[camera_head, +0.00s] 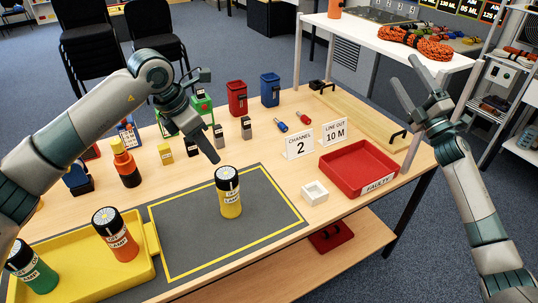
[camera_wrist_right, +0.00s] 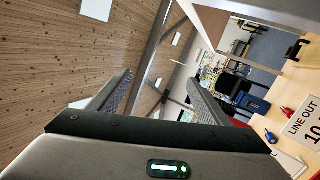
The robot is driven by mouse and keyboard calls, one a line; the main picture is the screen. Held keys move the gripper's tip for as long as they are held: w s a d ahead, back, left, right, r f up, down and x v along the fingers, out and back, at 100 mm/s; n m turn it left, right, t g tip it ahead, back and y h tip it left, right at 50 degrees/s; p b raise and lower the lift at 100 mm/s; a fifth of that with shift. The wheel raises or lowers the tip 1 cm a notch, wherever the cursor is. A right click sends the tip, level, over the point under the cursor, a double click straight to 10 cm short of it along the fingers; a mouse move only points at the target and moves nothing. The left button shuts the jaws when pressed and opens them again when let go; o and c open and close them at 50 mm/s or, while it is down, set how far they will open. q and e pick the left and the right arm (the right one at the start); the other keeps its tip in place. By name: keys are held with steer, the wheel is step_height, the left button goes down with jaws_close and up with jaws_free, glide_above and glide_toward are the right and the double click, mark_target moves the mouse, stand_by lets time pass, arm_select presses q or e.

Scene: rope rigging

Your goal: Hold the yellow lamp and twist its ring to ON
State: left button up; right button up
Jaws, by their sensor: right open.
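The yellow lamp (camera_head: 231,209) stands upright on the grey mat, with a black ring and top (camera_head: 227,177) and a white "LAMP" label. The ring's setting is too small to read. My left gripper (camera_head: 216,158) is above and just behind the lamp, pointing down and apart from it. One finger shows clearly, so its opening is unclear. My right gripper (camera_head: 408,84) is raised at the right, open and empty, far from the lamp. Its two spread fingers also show in the right wrist view (camera_wrist_right: 160,92), with nothing between them.
An orange lamp (camera_head: 116,243) and a green lamp (camera_head: 36,274) stand in the yellow tray (camera_head: 140,270) at the left. A red "FAULTY" tray (camera_head: 340,178), a small white box (camera_head: 315,192) and sign cards (camera_head: 298,143) are at the right. The grey mat (camera_head: 180,235) is otherwise clear.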

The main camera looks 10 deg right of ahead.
mark_target(236, 207)
steer(key=a+f+n+g+y, duration=0.1)
steer(key=a+f+n+g, duration=0.35)
steer(key=a+f, duration=0.8)
steer(key=s+a+f+n, duration=0.3)
steer(key=a+f, duration=0.2)
steer(key=a, duration=0.1)
steer(key=s+a+f+n+g+y, duration=0.1)
steer(key=s+a+f+n, duration=0.2)
steer(key=a+f, duration=0.3)
steer(key=s+a+f+n+g, duration=0.1)
steer(key=s+a+f+n, duration=0.3)
steer(key=a+f, duration=0.2)
steer(key=shift+s+a+f+n+y, duration=0.1)
steer(key=shift+a+n+y, duration=0.25)
steer(key=shift+a, duration=0.5)
steer(key=s+a+f+n, duration=0.1)
steer(key=s+a, duration=0.2)
steer(key=s+a+f+n, duration=0.1)
steer(key=s+a+n, duration=0.1)
steer(key=s+a, duration=0.2)
steer(key=s+a+f+n+y, duration=0.1)
steer(key=s+a+f+n, duration=0.1)
steer(key=s+a, duration=0.1)
steer(key=shift+s+a+g, duration=0.35)
steer(key=shift+a, duration=0.25)
steer(key=shift+w, duration=0.1)
steer(key=x, duration=1.7)
steer(key=shift+w+a+f, duration=0.1)
steer(key=shift+c, duration=0.3)
steer(key=c, duration=1.2)
